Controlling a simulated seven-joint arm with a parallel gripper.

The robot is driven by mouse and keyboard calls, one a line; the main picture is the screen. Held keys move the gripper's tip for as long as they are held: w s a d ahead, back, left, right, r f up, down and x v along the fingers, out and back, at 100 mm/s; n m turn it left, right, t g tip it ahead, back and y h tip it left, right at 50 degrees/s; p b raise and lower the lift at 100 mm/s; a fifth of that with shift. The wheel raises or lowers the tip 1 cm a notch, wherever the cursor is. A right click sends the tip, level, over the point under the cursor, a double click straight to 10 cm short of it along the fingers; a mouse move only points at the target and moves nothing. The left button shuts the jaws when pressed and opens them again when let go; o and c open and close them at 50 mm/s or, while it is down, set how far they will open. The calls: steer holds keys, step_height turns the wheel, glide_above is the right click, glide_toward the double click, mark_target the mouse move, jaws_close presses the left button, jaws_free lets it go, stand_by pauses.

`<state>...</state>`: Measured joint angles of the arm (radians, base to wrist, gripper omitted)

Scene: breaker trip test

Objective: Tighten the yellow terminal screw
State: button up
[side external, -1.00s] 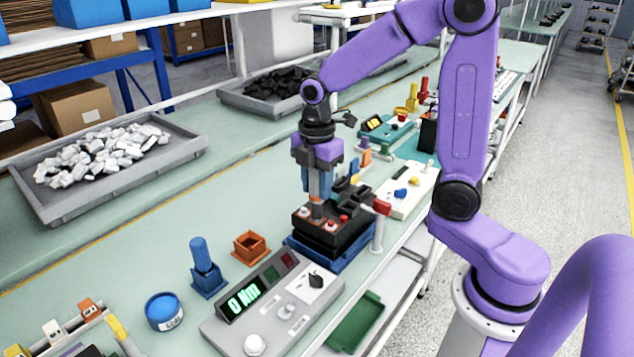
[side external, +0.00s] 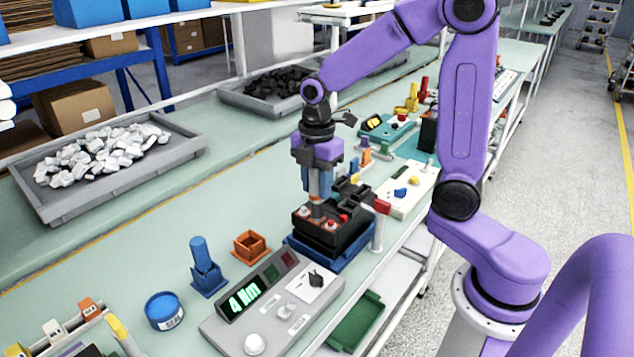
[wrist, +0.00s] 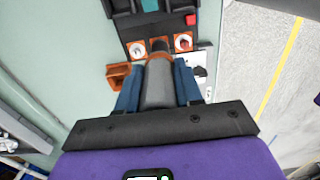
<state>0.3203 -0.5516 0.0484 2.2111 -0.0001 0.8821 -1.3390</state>
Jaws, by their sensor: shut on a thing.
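My gripper (side external: 319,184) is shut on a grey driver-like tool (wrist: 158,86), which stands between its blue fingers. The tool is held upright with its lower end down at the front of the black breaker block (side external: 345,235). That block sits in a blue holder (side external: 330,252). In the wrist view, round screw heads show on either side of the tool, a left one (wrist: 138,49) and a right one (wrist: 184,41). The tool's tip and whatever lies under it are hidden, and I cannot make out a yellow screw. The grey console's display (side external: 244,299) reads 4 Nm.
A blue post on a stand (side external: 203,265), an orange square holder (side external: 250,246) and a blue round tin (side external: 165,311) stand left of the block. A red-topped post (side external: 380,222) stands close on its right.

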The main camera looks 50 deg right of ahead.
steer(key=shift+r, duration=3.05)
